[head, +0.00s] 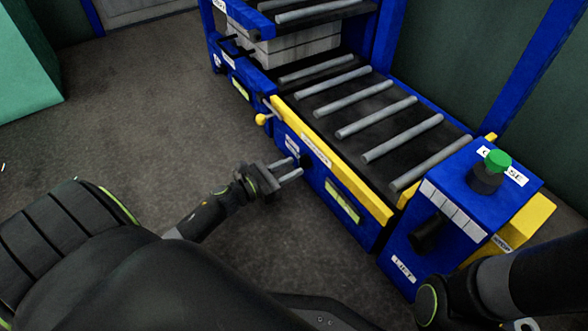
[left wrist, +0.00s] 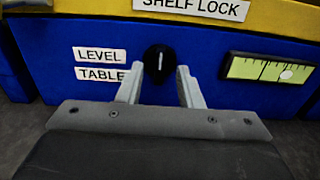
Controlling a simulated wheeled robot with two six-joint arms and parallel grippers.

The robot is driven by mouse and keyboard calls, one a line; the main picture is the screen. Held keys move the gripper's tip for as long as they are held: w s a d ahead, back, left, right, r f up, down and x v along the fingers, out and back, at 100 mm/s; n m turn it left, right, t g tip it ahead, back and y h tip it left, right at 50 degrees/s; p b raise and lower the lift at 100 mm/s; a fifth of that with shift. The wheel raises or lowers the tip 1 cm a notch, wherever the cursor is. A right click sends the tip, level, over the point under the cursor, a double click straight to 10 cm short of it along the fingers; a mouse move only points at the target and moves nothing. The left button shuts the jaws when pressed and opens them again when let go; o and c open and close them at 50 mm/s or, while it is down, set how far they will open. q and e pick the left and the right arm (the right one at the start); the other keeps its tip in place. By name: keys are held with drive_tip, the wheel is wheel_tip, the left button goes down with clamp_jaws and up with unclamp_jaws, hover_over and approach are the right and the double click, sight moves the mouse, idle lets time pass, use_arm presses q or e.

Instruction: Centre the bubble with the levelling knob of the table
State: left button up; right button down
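The levelling knob (left wrist: 159,62) is black with a white pointer line that stands roughly upright. It sits on the blue front panel beside the labels "LEVEL" and "TABLE" (left wrist: 100,75). The yellow-green level vial (left wrist: 262,69) is to its right; its pale bubble (left wrist: 286,74) lies right of the vial's middle. The vial also shows in the head view (head: 342,200). My left gripper (left wrist: 159,72) is open, its fingertips just short of the knob, one to each side, with gaps visible. In the head view my left gripper (head: 292,170) points at the panel. My right gripper is out of view.
A yellow bar (head: 330,160) labelled "SHELF LOCK" runs above the panel, with a yellow ball handle (head: 262,119) at its left end. A blue box (head: 455,215) with a green button (head: 498,160) and "LIFT" label stands at right. The floor (head: 140,110) at left is clear.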

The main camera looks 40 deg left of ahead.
use_arm(q)
drive_tip(key=shift+x, duration=0.85)
drive_tip(key=shift+c, duration=0.3)
clamp_jaws()
